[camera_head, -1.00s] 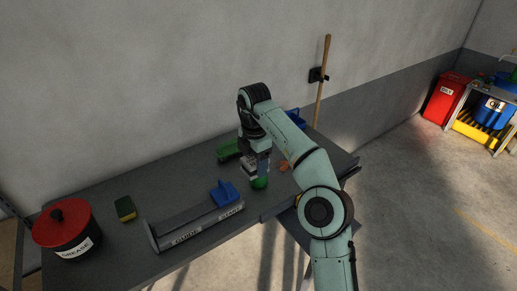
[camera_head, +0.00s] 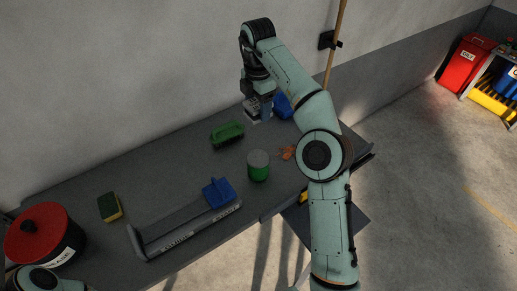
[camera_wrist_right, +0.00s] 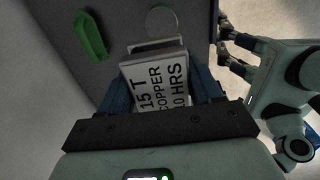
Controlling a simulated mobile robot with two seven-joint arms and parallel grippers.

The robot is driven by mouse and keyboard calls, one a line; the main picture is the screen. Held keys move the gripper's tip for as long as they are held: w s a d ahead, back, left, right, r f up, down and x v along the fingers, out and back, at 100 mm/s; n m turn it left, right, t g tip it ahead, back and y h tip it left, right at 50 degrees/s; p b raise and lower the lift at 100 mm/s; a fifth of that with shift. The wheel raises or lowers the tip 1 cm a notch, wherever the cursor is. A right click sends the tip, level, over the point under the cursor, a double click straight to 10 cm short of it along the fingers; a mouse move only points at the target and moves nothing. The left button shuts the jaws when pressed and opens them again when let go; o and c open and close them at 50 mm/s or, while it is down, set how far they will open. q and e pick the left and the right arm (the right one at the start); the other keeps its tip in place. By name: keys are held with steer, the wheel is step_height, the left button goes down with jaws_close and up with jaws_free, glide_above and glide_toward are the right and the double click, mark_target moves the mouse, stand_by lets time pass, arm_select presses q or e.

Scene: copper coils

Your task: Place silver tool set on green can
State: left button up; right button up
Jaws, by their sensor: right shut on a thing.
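The green can (camera_head: 258,172) stands upright on the dark table, its grey top bare. In the right wrist view its round grey top (camera_wrist_right: 162,20) shows beyond the held thing. My right gripper (camera_head: 260,108) is up and behind the can, apart from it. It is shut on the silver tool set (camera_head: 250,113), a pale boxy piece mostly hidden by the gripper in the head view. In the right wrist view the tool set (camera_wrist_right: 158,85) sits between blue fingers and bears black text. My left gripper is not in view; only part of that arm shows at lower left.
A green brush (camera_head: 227,134) lies behind and left of the can. A grey tray (camera_head: 178,226) with a blue piece (camera_head: 218,193) is in front. A sponge (camera_head: 109,207), a red-lidded grease tub (camera_head: 42,236) and orange-brown bits (camera_head: 288,152) are also on the table.

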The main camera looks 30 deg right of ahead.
mark_target(258, 158)
step_height(258, 158, down, 19)
steer(key=shift+s+f, duration=0.1)
steer(key=shift+f, duration=0.05)
stand_by(0.4)
steer(key=shift+a, duration=0.1)
steer(key=o, duration=1.4)
steer(key=shift+f, duration=0.2)
steer(key=shift+o, duration=0.2)
step_height(258, 158, up, 12)
steer(key=shift+r, duration=0.2)
steer(key=shift+s+f, duration=0.1)
